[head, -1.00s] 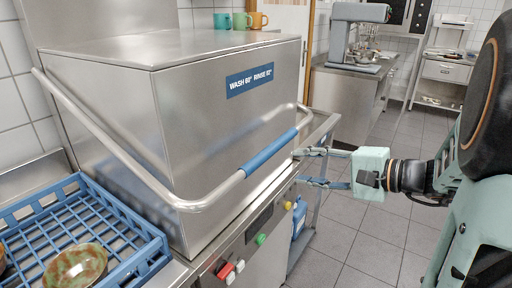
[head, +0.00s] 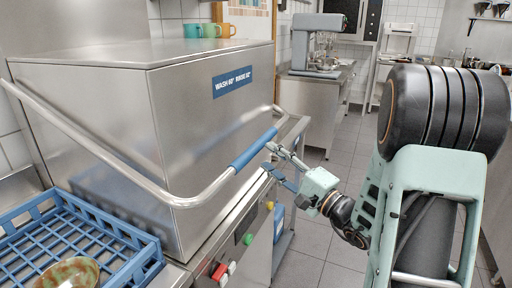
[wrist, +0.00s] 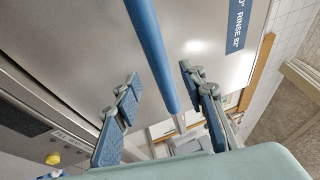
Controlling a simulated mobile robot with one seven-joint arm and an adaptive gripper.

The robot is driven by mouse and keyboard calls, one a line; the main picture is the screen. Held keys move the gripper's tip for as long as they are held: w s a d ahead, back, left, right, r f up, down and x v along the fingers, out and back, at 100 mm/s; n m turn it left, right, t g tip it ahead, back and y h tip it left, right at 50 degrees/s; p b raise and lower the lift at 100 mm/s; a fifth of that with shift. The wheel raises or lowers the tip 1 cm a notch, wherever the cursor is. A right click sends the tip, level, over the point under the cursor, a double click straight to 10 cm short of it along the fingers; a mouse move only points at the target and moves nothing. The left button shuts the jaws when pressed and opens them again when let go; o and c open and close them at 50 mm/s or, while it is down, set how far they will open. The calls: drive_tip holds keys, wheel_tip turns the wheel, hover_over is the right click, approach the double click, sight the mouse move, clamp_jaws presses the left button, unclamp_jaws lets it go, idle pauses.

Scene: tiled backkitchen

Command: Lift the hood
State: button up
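The hood (head: 200,125) is a large steel box with a blue label, resting down on the dishwasher. A bent steel handle bar (head: 120,165) runs around its front, with a blue grip sleeve (head: 253,149). My gripper (head: 277,164) is at the right end of this sleeve, tilted up toward it from the lower right. In the wrist view, the blue sleeve (wrist: 152,50) runs between the two spread fingers of my gripper (wrist: 165,95), with gaps on both sides. The fingers are open. Whether either finger touches the bar in depth is unclear.
A blue dish rack (head: 75,235) with a patterned bowl (head: 70,273) stands at lower left. Buttons (head: 248,239) line the front panel below the hood. Several mugs (head: 209,30) stand behind. A mixer (head: 316,45) is on a back counter. The tiled floor (head: 325,245) is open.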

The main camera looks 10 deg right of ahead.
sight(257, 148)
drive_tip(key=x, duration=0.6)
drive_tip(key=shift+w+a+p, duration=0.1)
drive_tip(key=shift+w+p, duration=0.15)
drive_tip(key=shift+p, duration=0.1)
clamp_jaws()
